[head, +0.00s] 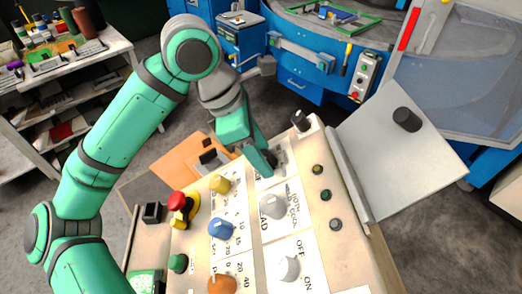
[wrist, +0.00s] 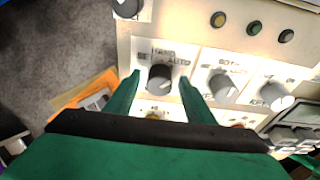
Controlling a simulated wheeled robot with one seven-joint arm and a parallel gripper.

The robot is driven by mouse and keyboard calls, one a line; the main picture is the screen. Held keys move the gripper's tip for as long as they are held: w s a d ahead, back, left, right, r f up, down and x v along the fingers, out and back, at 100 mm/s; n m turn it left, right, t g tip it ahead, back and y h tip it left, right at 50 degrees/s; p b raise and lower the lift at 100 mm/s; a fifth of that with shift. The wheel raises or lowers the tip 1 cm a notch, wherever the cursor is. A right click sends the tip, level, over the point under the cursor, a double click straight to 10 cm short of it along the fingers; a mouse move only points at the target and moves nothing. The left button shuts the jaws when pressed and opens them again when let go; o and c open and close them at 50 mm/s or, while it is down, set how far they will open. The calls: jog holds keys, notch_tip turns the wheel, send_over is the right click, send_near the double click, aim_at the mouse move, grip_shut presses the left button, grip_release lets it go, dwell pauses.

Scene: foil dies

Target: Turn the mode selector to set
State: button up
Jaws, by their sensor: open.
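The mode selector is a dark grey round knob (wrist: 159,79) on a white label plate in the wrist view. Lettering above it seems to read HAND, SET and AUTO, but it is blurred. Which mark the knob points at I cannot tell. My gripper (wrist: 160,84) is open, with one green finger on each side of the knob; gaps show between fingers and knob. In the head view my gripper (head: 267,170) is over the upper part of the panel and hides most of the selector.
A grey knob (head: 272,205) and an OFF/ON knob (head: 289,268) are close by on the panel (head: 325,205). Yellow (head: 220,184), blue (head: 222,229) and orange (head: 222,285) knobs and a red button (head: 177,200) stand to the left. A black knob (head: 302,122) is at the top edge.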

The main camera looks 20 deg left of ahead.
jog(key=shift+c, duration=0.3)
jog(key=c, duration=1)
jog(key=shift+w+n, duration=0.1)
jog(key=shift+n, duration=0.3)
jog(key=n, duration=0.2)
jog(key=shift+w+a+n+g, duration=0.1)
jog(key=shift+n+g, duration=0.2)
jog(key=n, duration=0.2)
jog(key=n+h, duration=0.1)
jog(key=n, duration=0.2)
jog(key=shift+w+a+g+h, duration=0.1)
jog(key=shift+a+g+h, duration=0.05)
jog(key=shift+g+h, duration=0.2)
jog(key=n, duration=0.4)
jog(key=shift+a+n+h, duration=0.15)
jog(key=shift+n+h, duration=0.15)
jog(key=shift+h, duration=0.05)
jog(key=n+h, duration=0.1)
jog(key=n, duration=0.3)
jog(key=shift+a+f, duration=0.1)
jog(key=shift+f, duration=0.05)
jog(key=shift+n, duration=0.3)
